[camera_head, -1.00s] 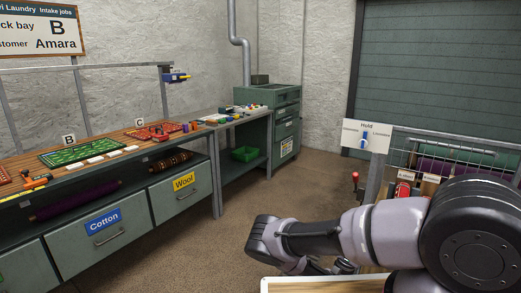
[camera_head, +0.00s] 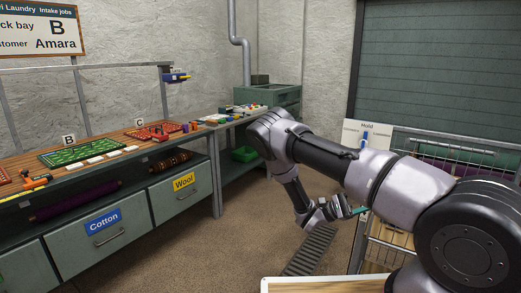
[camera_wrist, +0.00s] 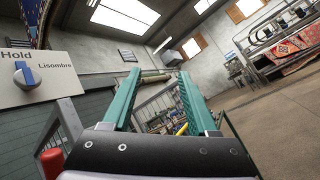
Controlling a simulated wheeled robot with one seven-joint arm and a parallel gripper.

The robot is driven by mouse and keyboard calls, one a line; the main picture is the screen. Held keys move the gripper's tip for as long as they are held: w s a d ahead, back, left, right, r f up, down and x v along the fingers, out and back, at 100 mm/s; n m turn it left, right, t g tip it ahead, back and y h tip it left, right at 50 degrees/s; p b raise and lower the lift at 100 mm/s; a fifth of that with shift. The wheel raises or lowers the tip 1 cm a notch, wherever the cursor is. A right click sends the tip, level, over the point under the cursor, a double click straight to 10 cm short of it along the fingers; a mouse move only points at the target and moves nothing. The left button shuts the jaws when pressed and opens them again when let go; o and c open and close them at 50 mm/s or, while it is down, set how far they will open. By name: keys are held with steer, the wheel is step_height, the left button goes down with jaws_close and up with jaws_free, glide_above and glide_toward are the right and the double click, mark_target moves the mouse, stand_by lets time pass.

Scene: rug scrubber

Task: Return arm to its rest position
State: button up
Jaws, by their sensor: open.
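My arm rises from the lower right in the head view and bends at a raised elbow, with the forearm hanging down. My gripper (camera_head: 357,211) is at the end of it, pointing right beside the wire cart or rack. In the wrist view my gripper's two green fingers (camera_wrist: 155,100) stand wide apart with nothing between them. The gripper is open and empty. In the head view the fingers are small and partly hidden by the wrist.
A Hold sign with a blue knob (camera_wrist: 28,75) stands close left of my gripper, with a red knob (camera_wrist: 52,163) below. A wire rack (camera_head: 390,240) is at right. A workbench (camera_head: 100,165) with trays runs along the left. A floor grate (camera_head: 310,250) and open floor lie between.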

steer(key=s+a+r+m+t+y, duration=0.3)
steer(key=s+r+t+y, duration=0.2)
steer(key=r+y, duration=0.3)
steer(key=s+a+r+m+t+y, duration=0.3)
steer(key=s+r+t+y, duration=0.2)
steer(key=r+y, duration=0.4)
steer(key=s+a+r+m+t+y, duration=0.3)
steer(key=s+r+t+y, duration=0.2)
steer(key=r, duration=1)
steer(key=t+y, duration=0.1)
steer(key=y, duration=0.2)
steer(key=shift+a+r+m, duration=0.3)
steer(key=shift+a+r, duration=0.05)
